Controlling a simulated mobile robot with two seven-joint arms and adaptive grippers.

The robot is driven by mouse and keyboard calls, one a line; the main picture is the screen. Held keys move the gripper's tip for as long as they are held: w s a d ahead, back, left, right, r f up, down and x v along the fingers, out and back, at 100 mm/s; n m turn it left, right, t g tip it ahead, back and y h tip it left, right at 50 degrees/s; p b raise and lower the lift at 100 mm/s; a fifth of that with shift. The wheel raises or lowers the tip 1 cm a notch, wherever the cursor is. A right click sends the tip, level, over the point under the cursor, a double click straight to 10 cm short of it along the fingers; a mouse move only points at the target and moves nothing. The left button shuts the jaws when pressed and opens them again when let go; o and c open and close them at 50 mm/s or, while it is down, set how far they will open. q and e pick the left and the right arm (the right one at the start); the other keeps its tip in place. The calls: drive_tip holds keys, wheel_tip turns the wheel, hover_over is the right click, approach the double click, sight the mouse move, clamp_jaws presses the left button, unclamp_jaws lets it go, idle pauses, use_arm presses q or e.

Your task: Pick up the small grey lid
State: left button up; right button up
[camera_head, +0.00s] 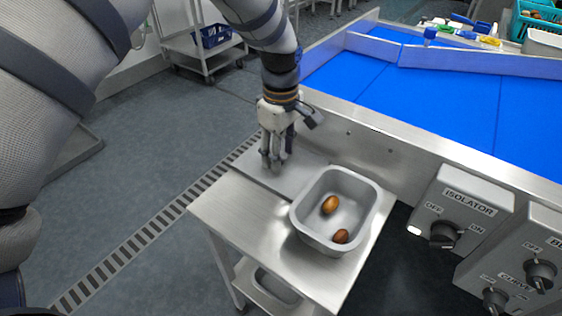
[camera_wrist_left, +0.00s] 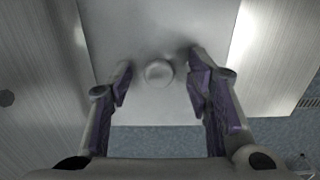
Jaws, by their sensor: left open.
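The small grey lid (camera_head: 300,178) lies flat on the steel table beside the grey tub in the head view. In the left wrist view the lid (camera_wrist_left: 150,25) is a plain pale panel with a round knob (camera_wrist_left: 158,72). My left gripper (camera_head: 272,162) points down over the lid, its fingers hiding part of it. In the left wrist view my left gripper (camera_wrist_left: 160,78) is open, one finger on each side of the knob, with gaps between. I cannot tell the exact height of the fingertips. My right gripper is not in view.
The grey tub (camera_head: 375,205) holds two brown dates (camera_head: 330,205) (camera_head: 341,236) on the small steel table (camera_head: 235,215). A blue conveyor (camera_head: 440,95) with a metal side stands behind. Isolator switch boxes (camera_head: 462,207) are at the right. A wheeled cart (camera_head: 205,50) stands at the back left.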

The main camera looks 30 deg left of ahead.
use_arm(q)
clamp_jaws()
